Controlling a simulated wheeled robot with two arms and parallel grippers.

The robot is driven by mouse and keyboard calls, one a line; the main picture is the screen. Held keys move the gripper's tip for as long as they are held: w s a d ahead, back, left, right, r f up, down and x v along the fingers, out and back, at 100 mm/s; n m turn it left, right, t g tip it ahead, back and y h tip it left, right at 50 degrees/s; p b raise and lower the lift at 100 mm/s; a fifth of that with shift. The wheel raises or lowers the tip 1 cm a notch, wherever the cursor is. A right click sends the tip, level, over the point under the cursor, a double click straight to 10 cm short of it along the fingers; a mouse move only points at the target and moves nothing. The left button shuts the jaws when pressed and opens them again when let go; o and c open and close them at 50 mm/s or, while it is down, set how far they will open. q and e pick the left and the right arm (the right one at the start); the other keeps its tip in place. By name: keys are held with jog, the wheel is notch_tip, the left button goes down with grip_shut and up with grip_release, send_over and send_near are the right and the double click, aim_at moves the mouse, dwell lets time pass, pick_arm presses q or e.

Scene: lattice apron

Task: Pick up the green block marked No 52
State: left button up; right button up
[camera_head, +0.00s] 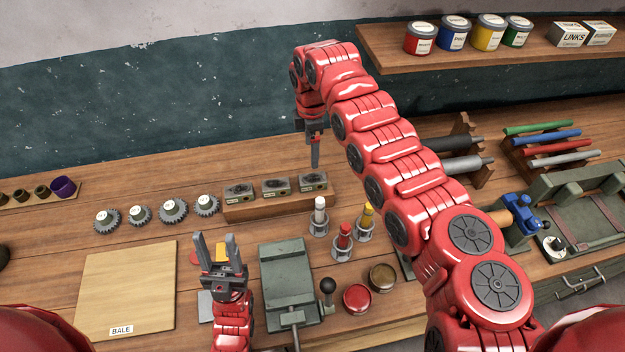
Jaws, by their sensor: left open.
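I cannot make out a green block marked No 52; no such marking is readable. My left gripper (214,246) is open over the bench, between the wooden board and the grey-green plate, fingers pointing away from me. A small orange piece (221,253) shows behind and between its fingers, and a bit of red (194,258) at its left; the gripper partly hides both. My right gripper (315,153) points down behind the row of grey blocks, seen edge-on. Those grey blocks (274,188) sit on a wooden strip (262,205); their markings are too small to read.
A board labelled BALE (125,285) lies left. Several gears (139,214) stand behind it. A grey-green plate with a lever (287,272), bottles (343,240) and round lids (357,298) stand right of my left gripper. My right arm crosses the right side below a shelf (480,56) of tins.

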jog(key=b, duration=0.1)
send_over(315, 178)
jog(key=f, duration=0.7)
jog(key=shift+a+f, duration=0.4)
jog(key=shift+f, duration=0.5)
jog(key=f, duration=0.1)
jog(key=f+b, duration=0.1)
jog(key=f, duration=0.1)
jog(key=f+b, duration=0.1)
jog(key=shift+w+d+f, duration=0.1)
jog(key=shift+d+f, duration=0.2)
jog(key=shift+d, duration=0.05)
jog(key=shift+r, duration=0.1)
grip_shut()
